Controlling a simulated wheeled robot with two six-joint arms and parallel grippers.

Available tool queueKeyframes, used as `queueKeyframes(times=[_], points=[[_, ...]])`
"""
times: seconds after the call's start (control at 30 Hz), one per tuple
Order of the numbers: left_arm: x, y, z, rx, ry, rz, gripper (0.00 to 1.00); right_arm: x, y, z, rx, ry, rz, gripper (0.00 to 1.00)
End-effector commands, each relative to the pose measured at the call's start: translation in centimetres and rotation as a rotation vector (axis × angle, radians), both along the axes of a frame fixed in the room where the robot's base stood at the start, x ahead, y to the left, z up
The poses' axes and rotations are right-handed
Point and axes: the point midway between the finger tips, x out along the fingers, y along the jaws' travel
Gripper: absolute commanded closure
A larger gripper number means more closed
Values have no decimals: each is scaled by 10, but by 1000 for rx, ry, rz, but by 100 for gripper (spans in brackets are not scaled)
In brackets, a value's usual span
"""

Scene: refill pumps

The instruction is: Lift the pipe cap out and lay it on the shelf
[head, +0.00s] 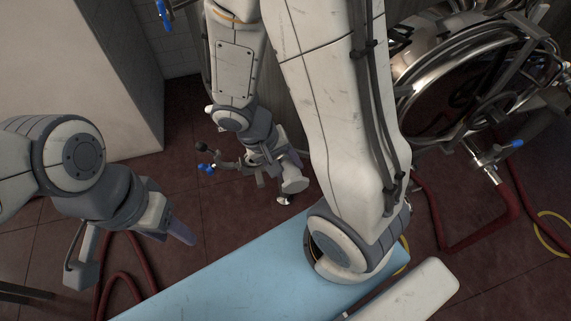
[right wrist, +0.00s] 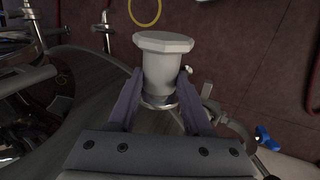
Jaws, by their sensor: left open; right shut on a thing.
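The pipe cap (right wrist: 163,62) is pale grey with a wide many-sided top and a narrower round body. In the right wrist view it stands between the two purple fingers of my right gripper (right wrist: 160,84), which is shut on it. A shiny metal rim shows just below it; I cannot tell whether the cap is still seated in a pipe. In the head view my right gripper (head: 283,166) is at the centre, with the cap (head: 294,185) small at its tip. My left gripper (head: 181,236) is open and empty at the left, apart from everything. I cannot make out the shelf for certain.
A large shiny metal tank (head: 440,75) with pipes stands at the right. A blue-handled valve (head: 207,168) sits close left of my right gripper, also in the right wrist view (right wrist: 265,137). Red hoses (head: 437,215) lie on the dark red tiled floor. A pale cabinet (head: 100,60) stands at the left.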

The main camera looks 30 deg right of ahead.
Motion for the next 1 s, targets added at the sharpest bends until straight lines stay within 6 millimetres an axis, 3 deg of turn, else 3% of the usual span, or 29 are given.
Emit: queueKeyframes(times=[1.0], points=[[0,0,45,0,0,0,50,0,0,54,1,-1,0,100]])
